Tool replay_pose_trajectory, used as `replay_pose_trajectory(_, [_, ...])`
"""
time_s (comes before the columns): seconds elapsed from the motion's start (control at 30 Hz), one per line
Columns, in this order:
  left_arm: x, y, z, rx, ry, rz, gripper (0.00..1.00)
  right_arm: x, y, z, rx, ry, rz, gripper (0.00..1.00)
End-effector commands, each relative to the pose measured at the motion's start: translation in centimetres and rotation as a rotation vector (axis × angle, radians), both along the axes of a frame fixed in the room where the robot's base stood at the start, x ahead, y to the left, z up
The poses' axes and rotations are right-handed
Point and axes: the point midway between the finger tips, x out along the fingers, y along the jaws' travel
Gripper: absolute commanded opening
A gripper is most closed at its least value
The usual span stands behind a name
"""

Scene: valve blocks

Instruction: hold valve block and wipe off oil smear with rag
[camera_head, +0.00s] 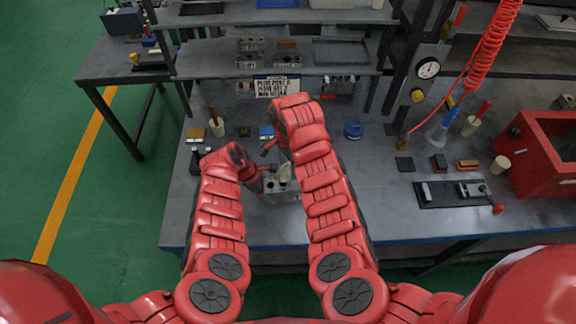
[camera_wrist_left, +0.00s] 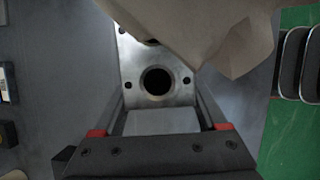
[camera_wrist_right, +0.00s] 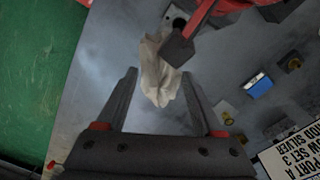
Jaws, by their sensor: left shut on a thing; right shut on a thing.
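The valve block (camera_head: 284,188) is a grey metal block on the bench. It shows in the left wrist view (camera_wrist_left: 176,88) with a large round bore and small holes. My left gripper (camera_head: 266,181) is shut on it from the left side. A pale beige rag (camera_head: 285,172) is over the block's far part in the left wrist view (camera_wrist_left: 215,30). My right gripper (camera_wrist_right: 158,92) is shut on the rag, which bunches at its fingertips (camera_wrist_right: 158,78). In the head view my right gripper is largely hidden by its arm. I see no oil smear; the rag covers part of the block.
A blue box (camera_head: 266,132), a cup (camera_head: 217,127) and a blue tape roll (camera_head: 353,130) stand behind on the bench. A sign (camera_head: 277,87) hangs at the shelf. A dark tray (camera_head: 453,195) and a red machine (camera_head: 545,155) are at the right.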

Motion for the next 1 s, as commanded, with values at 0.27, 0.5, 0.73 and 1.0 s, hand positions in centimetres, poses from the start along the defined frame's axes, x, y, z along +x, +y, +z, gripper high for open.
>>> replay_pose_trajectory(0.27, [0.1, 0.0, 0.1, 0.0, -0.002, 0.002, 0.89, 0.0, 0.0, 0.0, 0.0, 0.0, 0.0, 0.25])
replay_pose_trajectory(0.5, [0.1, 0.0, 0.0, 0.0, -0.001, 0.002, 1.0, 0.0, 0.0, 0.0, 0.0, 0.0, 0.0, 0.25])
replay_pose_trajectory(0.73, [-0.1, 0.5, 0.6, 0.004, 0.0, 0.001, 1.0, 0.0, 0.0, 0.0, 0.0, 0.0, 0.0, 0.25])
replay_pose_trajectory(1.0, [-0.3, 2.0, 4.3, 0.006, 0.001, -0.001, 1.0, 0.0, 0.0, 0.0, 0.0, 0.0, 0.0, 0.25])
